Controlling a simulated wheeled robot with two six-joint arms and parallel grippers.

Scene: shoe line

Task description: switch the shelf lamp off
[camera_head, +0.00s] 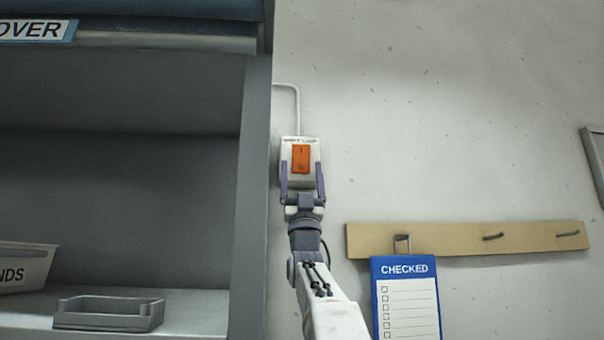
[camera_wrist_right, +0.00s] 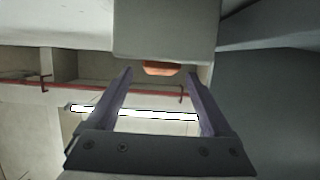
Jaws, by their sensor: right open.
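The lamp switch is an orange rocker (camera_head: 301,159) on a pale box (camera_head: 312,148) fixed to the wall beside the shelf. My right gripper (camera_head: 302,172) is open in front of the box, with one finger at each side of the rocker in the head view. In the right wrist view the gripper (camera_wrist_right: 160,85) is empty, and the underside of the box (camera_wrist_right: 165,30) with the orange rocker's edge (camera_wrist_right: 161,68) lies just beyond the fingertips. I cannot tell whether the fingers touch the box. The lamp itself is not clearly in view. My left gripper is not in view.
A grey shelf unit (camera_head: 252,200) stands close on the left, with a small grey tray (camera_head: 108,326) and a white labelled bin (camera_head: 25,268). A wooden hook rail (camera_head: 465,239) with a blue CHECKED board (camera_head: 406,298) hangs at the lower right. The wall above it is bare.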

